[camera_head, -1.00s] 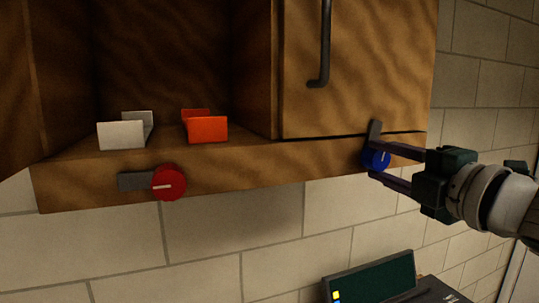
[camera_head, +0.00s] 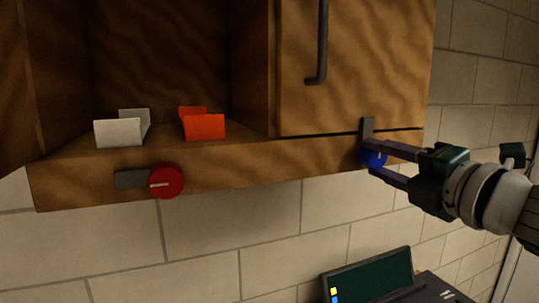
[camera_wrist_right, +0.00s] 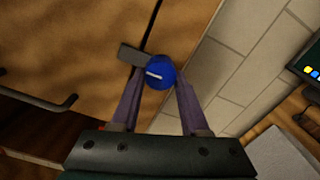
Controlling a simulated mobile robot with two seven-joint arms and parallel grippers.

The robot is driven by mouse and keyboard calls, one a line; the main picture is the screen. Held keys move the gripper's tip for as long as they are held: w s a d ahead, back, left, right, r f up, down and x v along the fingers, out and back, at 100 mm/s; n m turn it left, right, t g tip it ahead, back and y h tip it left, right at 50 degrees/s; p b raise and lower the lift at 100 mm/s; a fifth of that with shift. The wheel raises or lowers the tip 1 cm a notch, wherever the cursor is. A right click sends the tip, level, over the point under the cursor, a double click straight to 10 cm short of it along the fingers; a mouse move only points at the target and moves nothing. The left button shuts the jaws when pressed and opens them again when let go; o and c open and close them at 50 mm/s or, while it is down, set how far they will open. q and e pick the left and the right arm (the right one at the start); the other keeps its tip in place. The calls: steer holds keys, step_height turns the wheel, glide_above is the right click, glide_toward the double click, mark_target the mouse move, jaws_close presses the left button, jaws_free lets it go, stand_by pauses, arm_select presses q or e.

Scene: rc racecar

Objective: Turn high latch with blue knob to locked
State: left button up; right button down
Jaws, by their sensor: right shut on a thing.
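The blue knob (camera_head: 373,158) sits on the cabinet's lower rail at the right, below the closed door. Its dark grey latch bar (camera_head: 367,127) points almost straight up in the head view, across the gap under the door. My right gripper (camera_head: 376,158) comes in from the right and is shut on the blue knob, one finger above and one below. In the right wrist view the knob (camera_wrist_right: 160,72) with its white mark sits between the fingertips, and the latch bar (camera_wrist_right: 133,54) extends to the left. My left gripper is not in view.
A red knob (camera_head: 167,182) with a sideways latch bar (camera_head: 131,179) is on the rail at the left. The open compartment holds a white holder (camera_head: 119,132) and an orange one (camera_head: 204,126). The right door has a dark handle (camera_head: 322,45). A dark screen device (camera_head: 367,275) stands below.

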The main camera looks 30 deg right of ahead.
steer(key=shift+c, duration=2)
jaws_free()
steer(key=s+a+b, duration=0.1)
steer(key=s+b, duration=0.3)
steer(key=s, duration=0.5)
steer(key=shift+s, duration=0.4)
